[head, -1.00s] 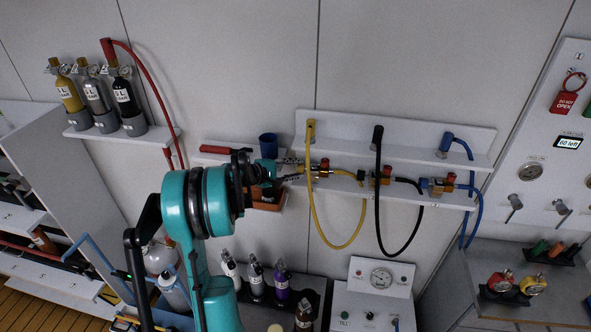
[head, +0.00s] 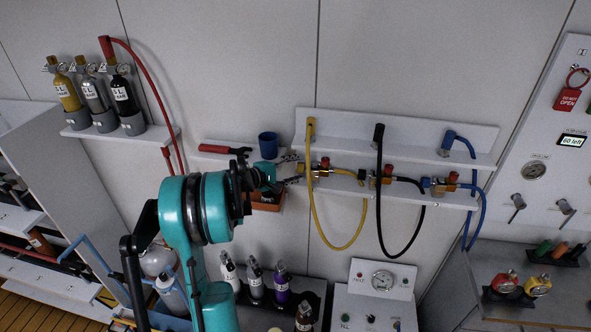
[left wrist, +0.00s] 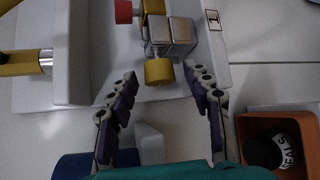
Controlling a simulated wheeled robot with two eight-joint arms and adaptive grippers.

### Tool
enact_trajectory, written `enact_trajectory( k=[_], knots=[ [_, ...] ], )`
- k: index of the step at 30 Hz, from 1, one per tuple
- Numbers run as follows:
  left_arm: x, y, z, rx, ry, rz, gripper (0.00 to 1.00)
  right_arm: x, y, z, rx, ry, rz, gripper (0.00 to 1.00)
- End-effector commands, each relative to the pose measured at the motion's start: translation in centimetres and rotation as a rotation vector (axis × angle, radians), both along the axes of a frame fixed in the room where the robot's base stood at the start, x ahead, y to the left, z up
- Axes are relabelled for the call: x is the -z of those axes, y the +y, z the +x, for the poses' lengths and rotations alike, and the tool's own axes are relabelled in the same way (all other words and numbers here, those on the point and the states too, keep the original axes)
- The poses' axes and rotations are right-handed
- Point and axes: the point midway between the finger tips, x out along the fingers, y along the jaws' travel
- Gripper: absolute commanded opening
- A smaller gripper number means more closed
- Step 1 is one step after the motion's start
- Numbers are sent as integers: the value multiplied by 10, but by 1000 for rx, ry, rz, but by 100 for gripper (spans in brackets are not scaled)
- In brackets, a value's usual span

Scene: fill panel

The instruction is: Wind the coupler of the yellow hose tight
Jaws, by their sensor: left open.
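The yellow hose (head: 316,212) hangs in a loop from the upper shelf, and a yellow stretch runs to the first valve (head: 322,165) on the lower shelf. In the left wrist view a yellow round coupler-like piece (left wrist: 159,72) sits on the valve's metal fitting, facing my gripper. My left gripper (head: 294,169) is open just left of that valve. In the wrist view its fingers (left wrist: 158,82) stand either side of the yellow piece, apart from it, with nothing held. How tight the coupler is cannot be seen. My right gripper is not in view.
A blue cup (head: 268,145) and an orange seals bin (left wrist: 252,125) stand close to my gripper. A black hose (head: 378,190) and a blue hose (head: 471,190) hang further right. The upper shelf (head: 420,142) overhangs the valves.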

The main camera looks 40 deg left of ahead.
Motion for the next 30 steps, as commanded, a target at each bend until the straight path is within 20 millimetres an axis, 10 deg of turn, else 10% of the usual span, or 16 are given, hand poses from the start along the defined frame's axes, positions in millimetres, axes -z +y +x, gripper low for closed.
enact_trajectory(
  k=[18,30],
  knots=[
    [-26,22,-99,-3,0,0,50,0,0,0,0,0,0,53],
    [-30,24,-114,0,0,0,50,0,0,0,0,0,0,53]
  ],
)
